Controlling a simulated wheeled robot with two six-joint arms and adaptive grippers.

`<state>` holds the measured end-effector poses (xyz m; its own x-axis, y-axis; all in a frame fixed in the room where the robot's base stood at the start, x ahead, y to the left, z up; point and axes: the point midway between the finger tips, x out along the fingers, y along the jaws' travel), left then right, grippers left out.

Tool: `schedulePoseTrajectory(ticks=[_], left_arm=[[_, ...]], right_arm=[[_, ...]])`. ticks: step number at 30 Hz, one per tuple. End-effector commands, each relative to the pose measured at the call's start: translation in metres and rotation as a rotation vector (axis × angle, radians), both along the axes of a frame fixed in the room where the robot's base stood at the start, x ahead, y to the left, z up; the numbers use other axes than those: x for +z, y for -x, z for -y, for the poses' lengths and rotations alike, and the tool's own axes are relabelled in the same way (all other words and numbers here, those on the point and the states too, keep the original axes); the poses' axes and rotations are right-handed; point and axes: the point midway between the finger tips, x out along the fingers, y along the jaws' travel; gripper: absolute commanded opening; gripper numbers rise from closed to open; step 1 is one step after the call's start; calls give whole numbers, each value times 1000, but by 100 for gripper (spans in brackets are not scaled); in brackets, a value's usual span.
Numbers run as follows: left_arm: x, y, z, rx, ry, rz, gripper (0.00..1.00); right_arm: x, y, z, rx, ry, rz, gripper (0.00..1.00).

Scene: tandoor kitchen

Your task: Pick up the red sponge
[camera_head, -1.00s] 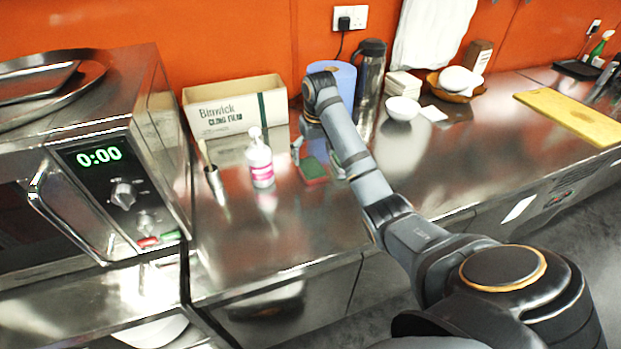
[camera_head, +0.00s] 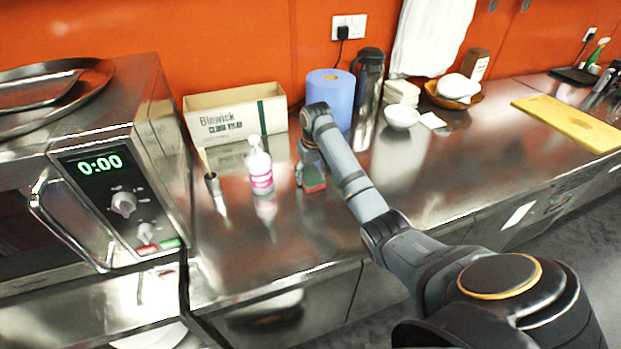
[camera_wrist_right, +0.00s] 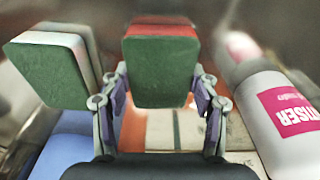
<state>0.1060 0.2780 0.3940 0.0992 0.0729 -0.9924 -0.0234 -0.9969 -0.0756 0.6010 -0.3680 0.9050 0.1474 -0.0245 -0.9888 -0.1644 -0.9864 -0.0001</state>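The red sponge (camera_head: 313,177) is on the steel counter, just right of the white bottle. In the right wrist view the red sponge (camera_wrist_right: 160,65) shows a dark green face and a red top edge. My right gripper (camera_wrist_right: 160,95) has a finger on each side of it, very close to its edges; whether they press on it I cannot tell. In the head view the right gripper (camera_head: 307,170) is partly hidden by its own arm. A second green-faced sponge (camera_wrist_right: 50,72) with a pale edge is left of it in the wrist view. My left gripper is not in view.
The bottle (camera_head: 259,168) with a pink label stands close on the left. A cardboard box (camera_head: 235,117), blue roll (camera_head: 332,90) and dark flask (camera_head: 368,85) stand behind. An oven (camera_head: 120,180) is at the left. The counter in front is clear.

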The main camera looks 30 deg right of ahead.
Motion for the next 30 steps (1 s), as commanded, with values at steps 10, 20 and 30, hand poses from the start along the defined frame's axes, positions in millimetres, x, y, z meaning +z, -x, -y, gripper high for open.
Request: schedulePoseTrajectory(ticks=[10, 20, 30], left_arm=[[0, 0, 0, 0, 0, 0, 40], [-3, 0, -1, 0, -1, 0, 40], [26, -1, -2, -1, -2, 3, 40]], right_arm=[[0, 0, 0, 0, 0, 0, 49], [37, 3, 6, -4, 4, 2, 49], [107, 56, 64, -4, 10, -4, 49]])
